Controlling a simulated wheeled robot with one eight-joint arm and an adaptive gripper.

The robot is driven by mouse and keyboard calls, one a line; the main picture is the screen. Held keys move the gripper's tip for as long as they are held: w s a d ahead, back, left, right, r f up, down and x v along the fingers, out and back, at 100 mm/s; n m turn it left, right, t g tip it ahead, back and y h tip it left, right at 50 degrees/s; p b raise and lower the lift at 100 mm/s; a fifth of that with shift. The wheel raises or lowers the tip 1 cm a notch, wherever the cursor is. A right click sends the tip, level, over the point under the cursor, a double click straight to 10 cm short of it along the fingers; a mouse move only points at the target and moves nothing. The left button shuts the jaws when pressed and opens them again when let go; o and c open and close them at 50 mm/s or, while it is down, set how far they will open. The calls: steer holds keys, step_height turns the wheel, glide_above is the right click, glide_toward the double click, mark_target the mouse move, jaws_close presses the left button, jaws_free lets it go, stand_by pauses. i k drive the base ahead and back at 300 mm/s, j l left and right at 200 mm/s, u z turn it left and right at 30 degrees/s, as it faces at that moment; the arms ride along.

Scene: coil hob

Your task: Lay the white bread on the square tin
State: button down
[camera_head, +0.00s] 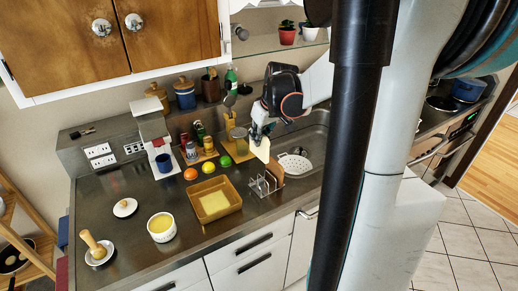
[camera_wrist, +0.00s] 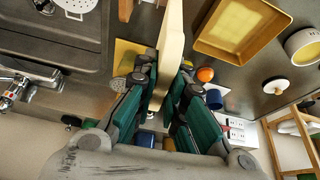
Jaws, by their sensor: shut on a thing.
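The white bread (camera_head: 262,148) is a pale slice, held upright in my gripper (camera_head: 257,132) above the counter, over and behind the toast rack. In the wrist view the slice (camera_wrist: 171,52) stands edge-on between the two green-padded fingers of my gripper (camera_wrist: 168,92), which are shut on it. The square tin (camera_head: 218,213) is a tan, shallow square dish with a pale yellow bottom, on the counter to the left of the bread. It also shows at the upper right in the wrist view (camera_wrist: 238,58). I see nothing lying in it.
A wire toast rack (camera_head: 262,188) with a brown slice (camera_head: 276,171) stands right of the tin. The sink with a white strainer (camera_head: 296,164) is at right.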

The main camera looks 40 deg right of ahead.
mark_target(216, 205)
steer(key=i+j+z, duration=0.1)
steer(key=j, duration=0.3)
steer(key=i+j+z, duration=0.15)
steer(key=j, duration=0.25)
steer(key=i+j+z, duration=0.1)
steer(key=j, duration=0.3)
steer(key=i+j+z, duration=0.15)
steer(key=j, duration=0.25)
steer(key=i+j+z, duration=0.1)
steer(key=j, duration=0.35)
